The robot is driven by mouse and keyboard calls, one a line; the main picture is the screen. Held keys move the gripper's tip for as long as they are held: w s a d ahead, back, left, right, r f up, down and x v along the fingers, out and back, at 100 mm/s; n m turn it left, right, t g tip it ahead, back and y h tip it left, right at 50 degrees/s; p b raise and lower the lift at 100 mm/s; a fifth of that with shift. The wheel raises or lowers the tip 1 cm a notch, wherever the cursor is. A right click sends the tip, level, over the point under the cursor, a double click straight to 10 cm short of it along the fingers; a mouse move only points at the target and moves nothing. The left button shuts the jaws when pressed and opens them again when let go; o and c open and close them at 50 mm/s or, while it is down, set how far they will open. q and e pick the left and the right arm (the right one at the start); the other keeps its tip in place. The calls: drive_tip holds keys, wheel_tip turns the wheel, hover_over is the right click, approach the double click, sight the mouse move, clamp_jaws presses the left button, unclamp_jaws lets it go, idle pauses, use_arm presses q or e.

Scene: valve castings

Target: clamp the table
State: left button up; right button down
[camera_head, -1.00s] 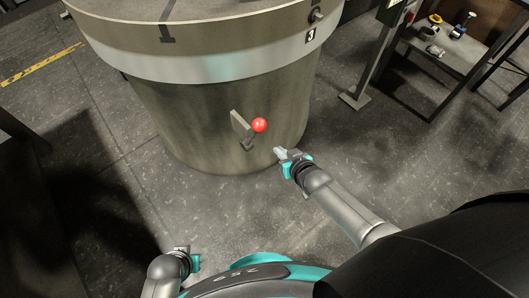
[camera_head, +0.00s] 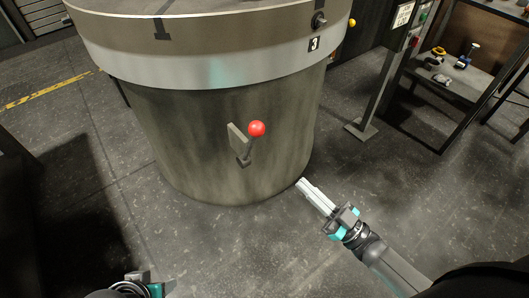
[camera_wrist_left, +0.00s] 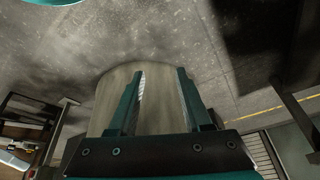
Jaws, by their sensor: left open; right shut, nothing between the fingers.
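The table is a large round grey drum (camera_head: 215,150) with a pale band below its top. A clamp lever with a red ball knob (camera_head: 257,129) sits on a small plate on its front side, tilted up to the right. My right gripper (camera_head: 304,184) is shut and empty, below and right of the lever, clear of the knob. Its tips show in front of the floor by the drum's lower right edge. My left gripper (camera_head: 143,278) is low at the bottom edge, partly cut off. In the left wrist view its fingers (camera_wrist_left: 157,75) are open, with the drum (camera_wrist_left: 108,98) behind them.
A post with a control box (camera_head: 401,15) stands on the floor at the right. Behind it a workbench (camera_head: 455,78) holds several small tools. A label with a 3 (camera_head: 314,44) and a dark knob (camera_head: 319,20) are on the drum's rim. The floor in front is clear.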

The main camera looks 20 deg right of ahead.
drive_tip(key=b, duration=0.2)
approach(249, 147)
drive_tip(key=w+a+r, duration=0.1)
drive_tip(key=w+r, duration=0.2)
drive_tip(key=r, duration=0.3)
use_arm(q)
drive_tip(key=shift+d+r+t, duration=0.1)
drive_tip(key=shift+r+t, duration=0.2)
drive_tip(key=shift+r, duration=1.4)
use_arm(e)
drive_tip(key=shift+w+a, duration=0.5)
drive_tip(key=shift+w, duration=0.05)
use_arm(q)
drive_tip(key=shift+r, duration=0.1)
use_arm(e)
drive_tip(key=shift+r, duration=0.1)
